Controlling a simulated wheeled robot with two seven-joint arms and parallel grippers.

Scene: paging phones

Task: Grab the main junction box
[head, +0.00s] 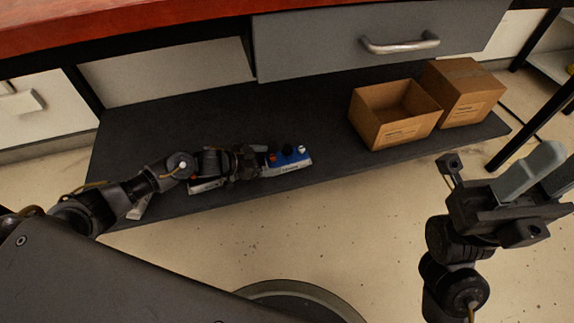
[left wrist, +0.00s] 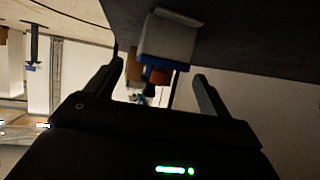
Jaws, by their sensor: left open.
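A junction box with a blue top, dark knobs and a pale front face (head: 291,158) lies on the dark low shelf. My left gripper (head: 250,163) is open at its left end and hides part of it. In the left wrist view, a grey-white and blue box (left wrist: 167,42) shows ahead between the two open fingers (left wrist: 155,88). I cannot tell whether they touch it. My right gripper (head: 492,200) is in the air at the right, far from the box; its finger gap is unclear, with grey shapes behind it.
The dark shelf (head: 320,110) runs under a grey drawer (head: 330,42). An open cardboard box (head: 405,128) and another carton (head: 463,88) stand at its right. A pale item (head: 206,186) shows partly behind my left arm. The shelf between the boxes is clear.

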